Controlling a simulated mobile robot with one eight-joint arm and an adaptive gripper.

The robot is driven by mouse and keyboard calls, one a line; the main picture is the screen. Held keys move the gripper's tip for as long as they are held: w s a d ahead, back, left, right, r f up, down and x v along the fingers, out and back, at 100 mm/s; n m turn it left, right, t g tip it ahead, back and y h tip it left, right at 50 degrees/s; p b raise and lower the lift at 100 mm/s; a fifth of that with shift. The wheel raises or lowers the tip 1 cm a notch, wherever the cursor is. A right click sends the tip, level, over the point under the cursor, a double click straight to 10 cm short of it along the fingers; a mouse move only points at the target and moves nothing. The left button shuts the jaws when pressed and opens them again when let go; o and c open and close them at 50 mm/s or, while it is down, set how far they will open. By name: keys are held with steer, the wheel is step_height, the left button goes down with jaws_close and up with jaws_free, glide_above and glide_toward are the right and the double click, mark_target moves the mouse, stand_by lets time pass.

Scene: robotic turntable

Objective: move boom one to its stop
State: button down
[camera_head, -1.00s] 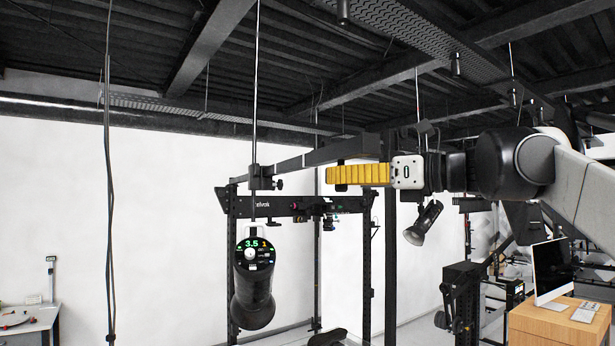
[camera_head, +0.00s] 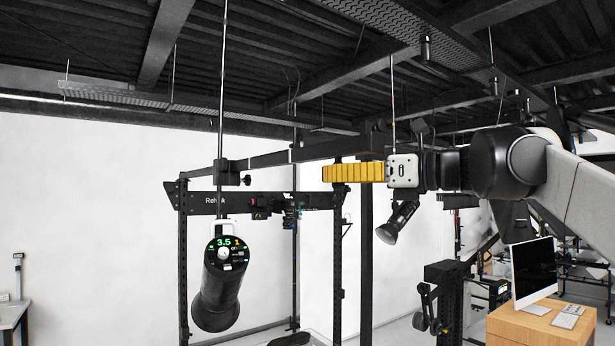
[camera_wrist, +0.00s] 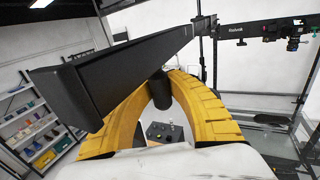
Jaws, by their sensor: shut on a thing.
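A long black boom (camera_head: 290,156) runs level under the ceiling. A thin rod and a black studio light (camera_head: 222,285) hang from its left part; the light's lit panel reads 3.5 and 1. My gripper (camera_head: 327,173), with yellow ribbed fingers, is at the boom's right part, just below the bar. In the wrist view the boom (camera_wrist: 130,72) crosses over my gripper (camera_wrist: 160,75), whose fingers curve around a short dark cylindrical grip (camera_wrist: 160,93) under the boom. The fingers are shut on it. The boom's stop cannot be made out.
A black rack (camera_head: 184,260) stands behind the hanging light. A second light (camera_head: 398,222) hangs below my wrist. A wooden desk (camera_head: 540,328) with a monitor (camera_head: 534,270) stands at right. A shelf (camera_wrist: 38,128) with bins shows in the wrist view.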

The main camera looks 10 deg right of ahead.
steer(key=shift+s+a, duration=0.1)
steer(key=shift+a, duration=0.1)
steer(key=c, duration=1.5)
jaws_free()
steer(key=shift+o, duration=1.3)
steer(key=shift+s+d+r, duration=0.1)
steer(key=shift+s+d, duration=0.1)
steer(key=shift+s, duration=0.1)
steer(key=shift+s+d, duration=0.15)
steer(key=shift+s, duration=0.05)
steer(key=shift+w, duration=0.25)
steer(key=v, duration=1.2)
steer(key=shift+s, duration=0.25)
